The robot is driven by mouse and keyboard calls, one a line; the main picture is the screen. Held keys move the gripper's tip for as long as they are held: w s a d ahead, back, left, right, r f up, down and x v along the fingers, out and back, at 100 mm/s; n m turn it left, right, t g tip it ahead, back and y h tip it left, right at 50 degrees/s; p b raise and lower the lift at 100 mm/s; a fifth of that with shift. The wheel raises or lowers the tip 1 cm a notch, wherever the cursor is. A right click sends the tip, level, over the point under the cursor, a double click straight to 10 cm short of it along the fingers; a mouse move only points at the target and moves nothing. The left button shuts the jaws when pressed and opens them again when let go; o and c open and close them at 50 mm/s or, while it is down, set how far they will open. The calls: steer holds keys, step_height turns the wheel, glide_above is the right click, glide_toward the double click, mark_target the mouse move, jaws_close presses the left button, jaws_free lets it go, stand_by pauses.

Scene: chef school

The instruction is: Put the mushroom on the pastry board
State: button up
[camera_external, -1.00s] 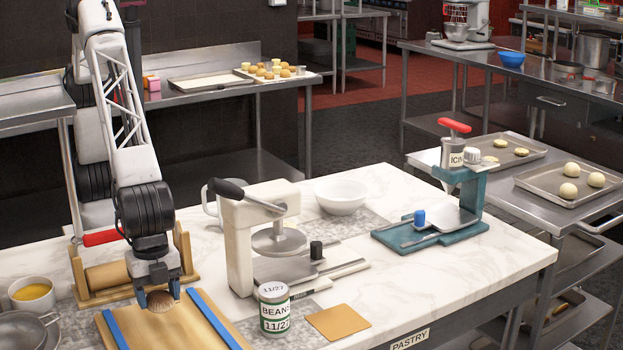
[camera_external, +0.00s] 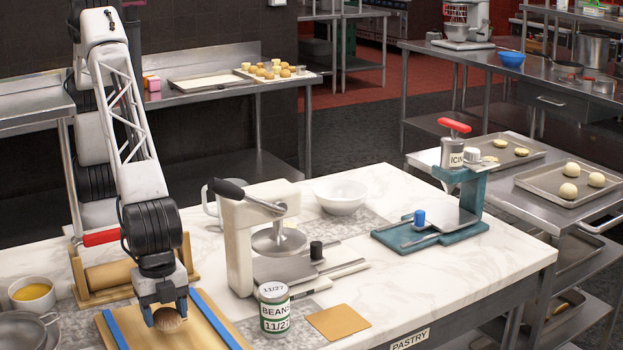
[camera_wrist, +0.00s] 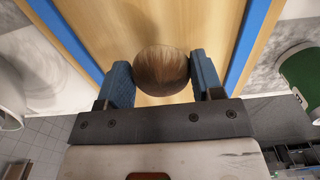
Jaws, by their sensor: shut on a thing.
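The mushroom (camera_external: 168,322) is brown and rounded. My gripper (camera_external: 166,316) is shut on it, and in the wrist view the mushroom (camera_wrist: 161,70) sits between the two blue fingers. The pastry board (camera_external: 207,327) is a light wooden board with two blue strips, at the lower left of the external view. In the wrist view the board (camera_wrist: 215,25) lies behind the mushroom, between the strips. The mushroom is over the board. I cannot tell whether it touches the wood.
A beans can (camera_external: 274,308) stands right of the board, with a tan square (camera_external: 338,321) beyond it. A white press (camera_external: 242,240) stands behind the can. A rolling pin on a wooden stand (camera_external: 108,275) is behind the board. A yellow-filled cup (camera_external: 32,296) is at left.

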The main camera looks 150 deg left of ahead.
mark_target(164, 309)
steer(key=shift+f, duration=1.2)
steer(key=shift+f, duration=0.1)
steer(key=o, duration=0.9)
step_height(164, 309, up, 12)
steer(key=shift+r, duration=0.1)
stand_by(0.3)
